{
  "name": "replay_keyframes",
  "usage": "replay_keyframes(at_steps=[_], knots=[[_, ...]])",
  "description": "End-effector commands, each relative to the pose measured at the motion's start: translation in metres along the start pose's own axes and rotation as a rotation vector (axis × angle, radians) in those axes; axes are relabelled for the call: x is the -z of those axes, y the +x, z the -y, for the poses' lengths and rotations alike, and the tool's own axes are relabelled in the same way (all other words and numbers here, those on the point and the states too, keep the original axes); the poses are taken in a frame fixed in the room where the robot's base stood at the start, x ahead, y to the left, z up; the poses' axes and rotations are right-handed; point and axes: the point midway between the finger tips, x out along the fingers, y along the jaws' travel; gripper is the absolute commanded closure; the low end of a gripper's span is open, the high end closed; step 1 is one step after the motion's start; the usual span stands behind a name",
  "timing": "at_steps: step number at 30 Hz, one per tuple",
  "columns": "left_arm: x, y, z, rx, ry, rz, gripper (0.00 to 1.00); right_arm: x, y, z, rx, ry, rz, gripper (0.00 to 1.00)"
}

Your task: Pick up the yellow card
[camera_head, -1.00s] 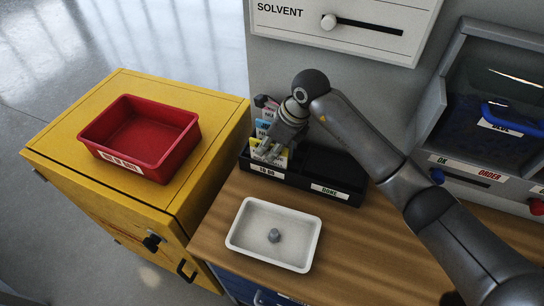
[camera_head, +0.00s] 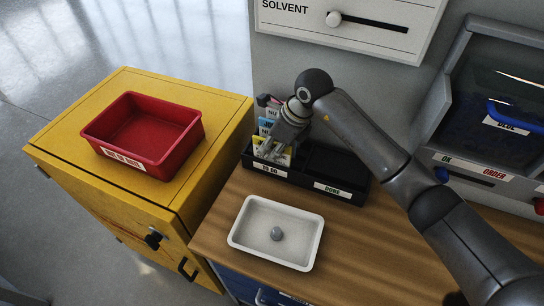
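The yellow card (camera_head: 259,151) stands at the front of the left compartment of a black two-part holder (camera_head: 303,186), whose front label there reads "TO DO". Blue and white cards (camera_head: 266,124) stand behind it. My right gripper (camera_head: 272,150) reaches down at the yellow card and covers part of it. Its fingers are small and overlap the card, so I cannot tell whether they grip it. The card looks still in the holder. My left gripper is out of view.
The right compartment, labelled "DONE", looks empty. A white tray (camera_head: 312,243) with a small grey piece (camera_head: 277,234) is on the wooden bench in front. A red bin (camera_head: 190,147) sits on the yellow cabinet (camera_head: 60,120) at left. A grey machine stands at right.

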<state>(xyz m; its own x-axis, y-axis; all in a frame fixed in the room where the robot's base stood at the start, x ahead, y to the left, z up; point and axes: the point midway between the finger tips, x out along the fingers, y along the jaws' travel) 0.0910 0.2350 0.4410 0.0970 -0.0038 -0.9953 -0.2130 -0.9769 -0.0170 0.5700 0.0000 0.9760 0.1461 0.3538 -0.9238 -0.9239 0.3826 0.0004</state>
Motion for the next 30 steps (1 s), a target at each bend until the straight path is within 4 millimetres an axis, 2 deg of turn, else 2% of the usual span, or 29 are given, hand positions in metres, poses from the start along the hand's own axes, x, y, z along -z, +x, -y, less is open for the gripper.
replay_keyframes(at_steps=[3,8,20,23,26,30], knots=[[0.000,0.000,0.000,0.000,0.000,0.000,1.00,0.000,0.000,0.000,0.000,0.000,0.000,0.80],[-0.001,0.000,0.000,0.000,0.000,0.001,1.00,0.000,0.000,0.000,0.000,0.000,0.000,1.00],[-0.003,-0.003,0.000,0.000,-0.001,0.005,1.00,-0.001,-0.002,0.000,0.000,0.000,0.000,1.00],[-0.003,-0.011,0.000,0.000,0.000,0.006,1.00,-0.003,-0.007,-0.001,-0.002,0.001,0.001,1.00],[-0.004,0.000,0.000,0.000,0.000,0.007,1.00,-0.009,-0.019,0.002,0.006,-0.004,0.004,1.00],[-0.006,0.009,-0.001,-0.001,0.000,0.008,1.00,-0.020,-0.046,0.002,0.006,-0.003,0.002,1.00]])
